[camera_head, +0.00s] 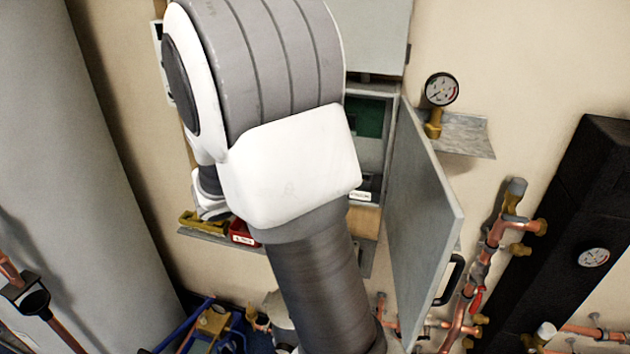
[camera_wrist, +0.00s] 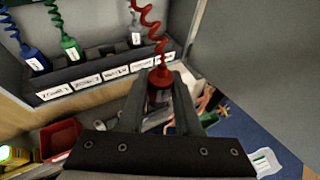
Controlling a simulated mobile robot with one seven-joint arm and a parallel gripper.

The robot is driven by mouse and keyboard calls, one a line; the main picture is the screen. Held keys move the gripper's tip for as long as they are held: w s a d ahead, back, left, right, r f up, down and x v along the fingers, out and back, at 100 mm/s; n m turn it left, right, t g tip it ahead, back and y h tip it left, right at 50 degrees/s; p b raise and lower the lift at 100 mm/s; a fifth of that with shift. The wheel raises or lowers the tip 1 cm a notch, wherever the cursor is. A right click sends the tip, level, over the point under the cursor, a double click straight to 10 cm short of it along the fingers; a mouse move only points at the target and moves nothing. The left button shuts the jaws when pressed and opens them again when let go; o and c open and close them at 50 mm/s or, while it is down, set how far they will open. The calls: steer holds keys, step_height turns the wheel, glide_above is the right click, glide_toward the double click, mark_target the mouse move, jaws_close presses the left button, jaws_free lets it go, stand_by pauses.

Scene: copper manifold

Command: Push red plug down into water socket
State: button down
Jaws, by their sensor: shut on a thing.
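In the wrist view my gripper (camera_wrist: 160,98) is shut on the red plug (camera_wrist: 159,76), whose coiled red cord (camera_wrist: 150,22) runs upward. The plug is held between the two fingers, its lower part partly hidden by them. Behind it is a dark socket rack (camera_wrist: 105,62) with a row of white labels, too blurred to read, so I cannot tell which is the water socket. The plug appears in front of the rack's right part; I cannot tell whether it touches a socket. In the head view my arm hides the gripper and plug.
A blue plug (camera_wrist: 35,58), a green plug (camera_wrist: 71,48) and a pale-corded plug (camera_wrist: 134,36) stand in the rack to the left. The open cabinet door (camera_head: 425,200) is close on the right. A red bin (camera_wrist: 60,138) lies below left. A gauge (camera_head: 440,89) stands on a shelf.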

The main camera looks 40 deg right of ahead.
steer(key=w+d, duration=0.3)
steer(key=w, duration=0.1)
steer(key=w+d+r, duration=0.1)
steer(key=w+d, duration=0.3)
steer(key=w+d+r+p, duration=0.1)
steer(key=w+d, duration=0.2)
steer(key=w, duration=0.1)
steer(key=shift+d, duration=0.15)
steer(key=shift+f+b, duration=1.2)
steer(key=shift+f, duration=0.3)
steer(key=shift+f+b, duration=0.55)
steer(key=shift+f, duration=0.65)
steer(key=c, duration=0.5)
jaws_free()
steer(key=p+v, duration=0.1)
steer(key=v, duration=1.6)
steer(key=shift+w+r, duration=0.15)
steer(key=shift+r, duration=0.05)
steer(key=shift+p, duration=0.3)
